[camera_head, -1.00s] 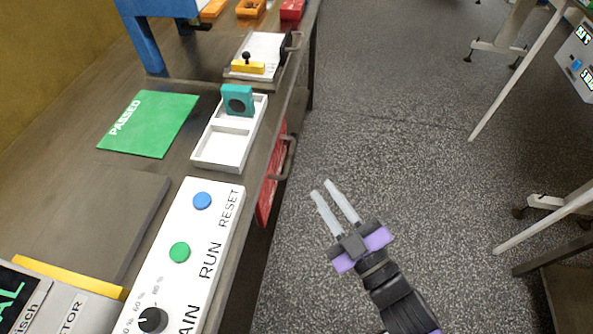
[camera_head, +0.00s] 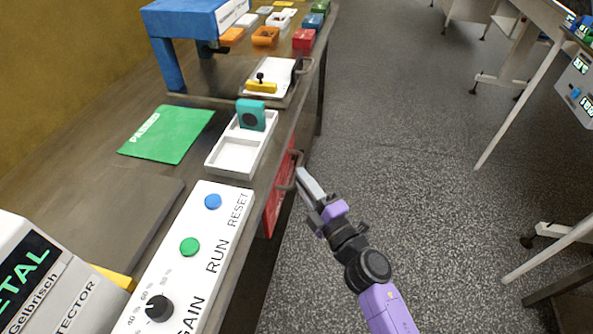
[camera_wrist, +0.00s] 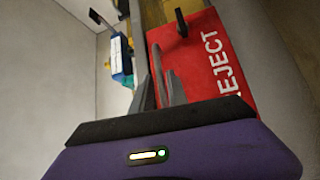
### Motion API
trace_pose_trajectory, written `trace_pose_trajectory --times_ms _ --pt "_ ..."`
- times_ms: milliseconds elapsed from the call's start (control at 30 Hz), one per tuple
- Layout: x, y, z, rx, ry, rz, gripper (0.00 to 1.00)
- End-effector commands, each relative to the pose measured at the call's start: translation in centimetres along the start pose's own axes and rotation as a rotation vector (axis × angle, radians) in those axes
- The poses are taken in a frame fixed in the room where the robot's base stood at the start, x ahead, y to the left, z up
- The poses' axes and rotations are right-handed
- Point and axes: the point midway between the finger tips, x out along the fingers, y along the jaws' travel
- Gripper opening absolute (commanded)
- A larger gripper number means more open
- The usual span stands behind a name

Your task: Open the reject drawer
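The reject drawer (camera_head: 279,204) is a red front below the bench edge, and it looks closed. Its dark bar handle (camera_head: 291,168) sticks out toward the aisle. In the wrist view the red front (camera_wrist: 215,62) carries white "REJECT" lettering, with a dark handle part (camera_wrist: 181,24) near its top. My gripper (camera_head: 303,174) is beside the handle on the aisle side, fingertips close to it. Its fingers (camera_wrist: 164,70) show apart in the wrist view, with nothing seen held between them. Whether a fingertip touches the handle I cannot tell.
On the bench are a white control panel (camera_head: 195,262) with buttons and a knob, a white tray (camera_head: 236,157) with a teal block (camera_head: 251,115), and a green mat (camera_head: 165,136). A blue machine frame (camera_head: 172,60) stands behind. The grey floor (camera_head: 400,180) to the right is open.

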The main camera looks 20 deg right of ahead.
Motion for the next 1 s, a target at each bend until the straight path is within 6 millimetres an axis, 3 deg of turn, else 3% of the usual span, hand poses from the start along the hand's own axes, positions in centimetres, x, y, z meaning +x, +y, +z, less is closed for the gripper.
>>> trace_pose_trajectory --times_ms 233,600,700,1000 --pt "3.0 0.0 -0.1 0.002 0.002 0.0 0.19" --pt "3.5 0.0 -0.1 0.002 0.001 0.0 0.19" --pt "3.5 0.0 -0.1 0.002 0.001 0.0 0.0" --pt "3.5 0.0 -0.1 0.002 0.001 0.0 0.0"
